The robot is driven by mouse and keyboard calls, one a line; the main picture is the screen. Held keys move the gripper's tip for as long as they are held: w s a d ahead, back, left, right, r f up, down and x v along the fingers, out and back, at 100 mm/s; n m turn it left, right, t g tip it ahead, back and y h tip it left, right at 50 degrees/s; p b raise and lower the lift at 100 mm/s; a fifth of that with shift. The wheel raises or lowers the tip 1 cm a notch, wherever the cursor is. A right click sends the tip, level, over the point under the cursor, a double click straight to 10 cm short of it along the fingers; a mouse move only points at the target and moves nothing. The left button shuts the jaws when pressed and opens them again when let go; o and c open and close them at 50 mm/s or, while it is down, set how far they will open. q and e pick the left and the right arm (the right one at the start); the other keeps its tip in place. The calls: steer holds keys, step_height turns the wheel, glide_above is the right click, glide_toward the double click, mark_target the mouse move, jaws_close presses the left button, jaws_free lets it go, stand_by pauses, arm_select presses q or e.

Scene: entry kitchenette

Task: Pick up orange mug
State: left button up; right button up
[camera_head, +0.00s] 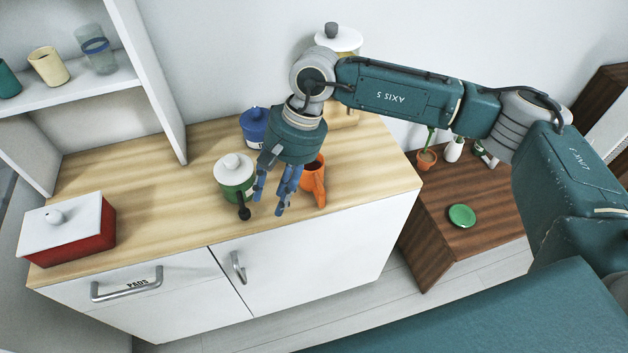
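The orange mug (316,174) stands on the light wood counter, partly hidden behind my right gripper. Its handle side faces the counter's front edge. My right gripper (268,205) points down just left of the mug, with its blue fingers spread apart and nothing seen between them. One finger is close to the mug's left side; I cannot tell whether it touches. My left gripper does not show.
A green jar (236,185) with a white lid and dark scoop stands just left of the gripper. A blue pot (254,122) stands behind. A red box (72,229) with a white lid sits at the left. A lower brown table (425,213) stands right.

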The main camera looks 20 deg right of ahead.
mark_target(322, 191)
steer(key=w+d+h, duration=0.1)
steer(key=d, duration=0.2)
steer(key=w+d+h, duration=0.1)
steer(key=d, duration=0.3)
steer(key=w+d+r+n+h, duration=0.1)
steer(key=w+d+h, duration=0.1)
steer(key=d, duration=0.2)
steer(key=shift+t, duration=0.4)
step_height(322, 191, down, 4)
steer(key=shift+d+f+p, duration=0.15)
steer(key=shift+f+p, duration=0.1)
steer(key=shift+p, duration=0.7)
steer(key=shift+f, duration=0.3)
steer(key=shift+s+f+p, duration=0.1)
steer(key=shift+f+p, duration=0.15)
steer(key=shift+p, duration=0.15)
steer(key=f+p, duration=0.2)
steer(key=f, duration=0.1)
steer(key=shift+s+f, duration=0.2)
steer(key=shift+f, duration=0.1)
steer(key=shift+w+f+p, duration=0.1)
steer(key=shift+f+p, duration=0.2)
steer(key=shift+f, duration=0.35)
steer(key=shift+r, duration=0.1)
jaws_close()
